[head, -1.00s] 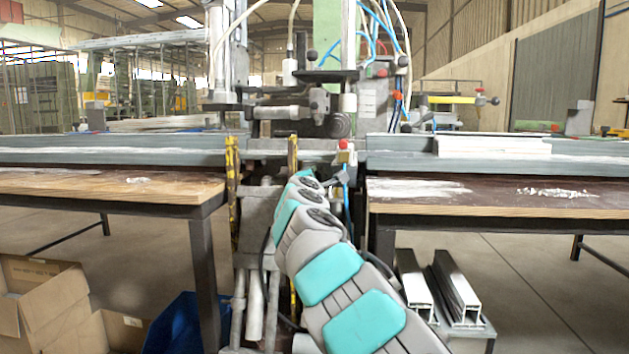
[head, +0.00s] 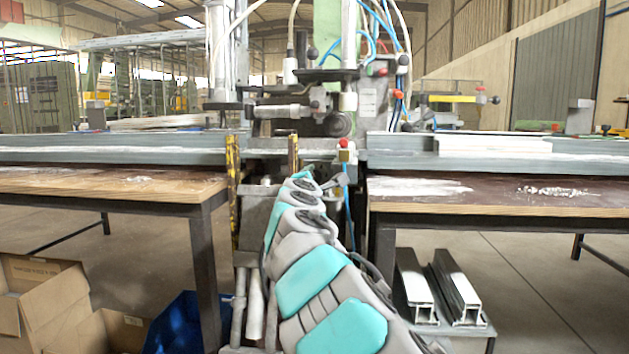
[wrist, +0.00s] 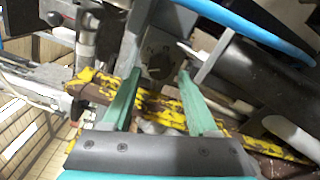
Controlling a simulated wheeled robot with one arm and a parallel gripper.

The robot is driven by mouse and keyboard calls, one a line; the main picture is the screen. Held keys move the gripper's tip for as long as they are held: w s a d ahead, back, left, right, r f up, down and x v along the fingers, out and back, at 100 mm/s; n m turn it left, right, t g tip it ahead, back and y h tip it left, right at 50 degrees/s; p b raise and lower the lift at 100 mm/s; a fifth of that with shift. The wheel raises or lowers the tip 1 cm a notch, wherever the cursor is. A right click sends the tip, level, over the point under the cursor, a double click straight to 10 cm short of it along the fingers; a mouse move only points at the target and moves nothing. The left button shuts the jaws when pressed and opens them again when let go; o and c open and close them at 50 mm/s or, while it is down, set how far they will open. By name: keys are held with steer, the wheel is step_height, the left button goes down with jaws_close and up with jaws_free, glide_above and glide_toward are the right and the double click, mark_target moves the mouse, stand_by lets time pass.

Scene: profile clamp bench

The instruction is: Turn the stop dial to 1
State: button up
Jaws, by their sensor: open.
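In the head view, my arm hides most of the gripper, and I cannot make out the dial for sure.
A yellow, worn bar (wrist: 165,112) crosses behind my fingers in the wrist view. A blue hose (wrist: 245,28) and a dark cylinder (wrist: 262,78) are close on the right. The clamp machine (head: 300,112) stands between two benches; metal profiles (head: 455,285) lie low at right.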

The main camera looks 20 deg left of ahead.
steer(key=v, duration=0.4)
steer(key=shift+s+d, duration=0.1)
steer(key=shift+d, duration=0.05)
stand_by(0.5)
